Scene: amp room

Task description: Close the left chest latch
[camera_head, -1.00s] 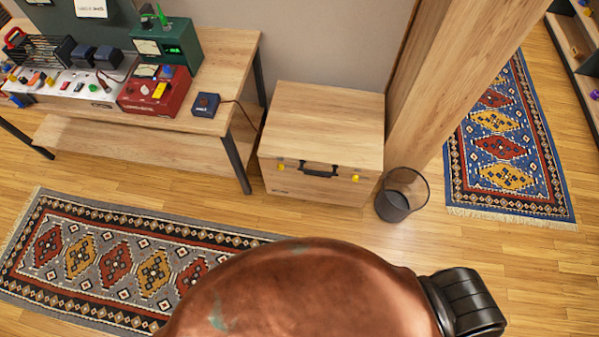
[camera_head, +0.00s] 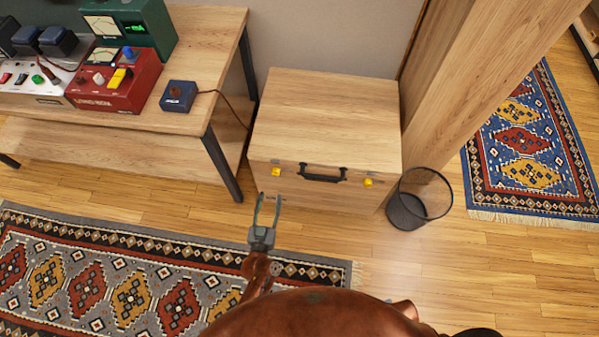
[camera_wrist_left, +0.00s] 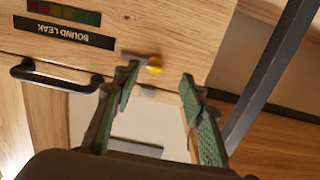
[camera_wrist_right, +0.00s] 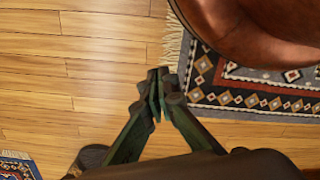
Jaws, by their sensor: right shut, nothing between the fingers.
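The wooden chest (camera_head: 325,115) stands with its lid down against the wall. Its left latch (camera_head: 276,172) is a small yellow piece on the front, left of the black handle (camera_head: 322,174). The right latch (camera_head: 368,182) is also yellow. My left gripper (camera_head: 268,196) is open and empty, in front of the chest just below the left latch. In the left wrist view, the yellow latch (camera_wrist_left: 154,65) shows beyond and between the open fingers (camera_wrist_left: 160,84), apart from them. My right gripper (camera_wrist_right: 159,76) is shut and empty above the floor, out of the head view.
A workbench (camera_head: 215,60) with electronic boxes stands left of the chest, its dark leg (camera_head: 222,165) near the chest. A mesh waste bin (camera_head: 419,200) stands at the chest's right, by a wooden post. Patterned rugs (camera_head: 120,275) lie on the floor.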

